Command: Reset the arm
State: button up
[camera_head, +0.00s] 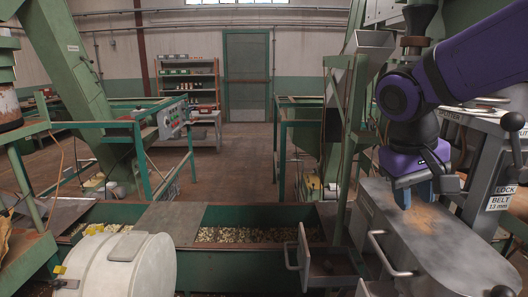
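My arm reaches in from the upper right in purple and black. My gripper (424,192) points down over the grey metal cover (455,255) of a machine at the right. Bluish finger parts show under its purple body, but they are small and partly hidden, so I cannot tell whether they are apart or closed. No object shows clearly in the gripper. A brownish-orange patch lies on the cover just below it.
A green hopper trough (262,213) with nuts crosses the front. A pale drum (120,268) stands at the lower left. Bar handles (388,255) stick out beside the cover. A green frame (345,150) stands left of my arm. The middle aisle floor (236,165) is clear.

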jog(key=s+d+r+t+y, duration=0.1)
jog(key=s, duration=0.2)
jog(key=s+d+r+t+y, duration=0.1)
jog(key=s+d, duration=0.1)
jog(key=s, duration=0.1)
jog(key=s+d+r+t+y, duration=0.1)
jog(key=s, duration=0.2)
jog(key=shift+s+d+m+t, duration=0.2)
jog(key=shift+s+m+t, duration=0.1)
jog(key=shift+t, duration=0.1)
jog(key=shift+s+d+t, duration=0.15)
jog(key=shift+s+t, duration=0.35)
jog(key=shift+s, duration=0.15)
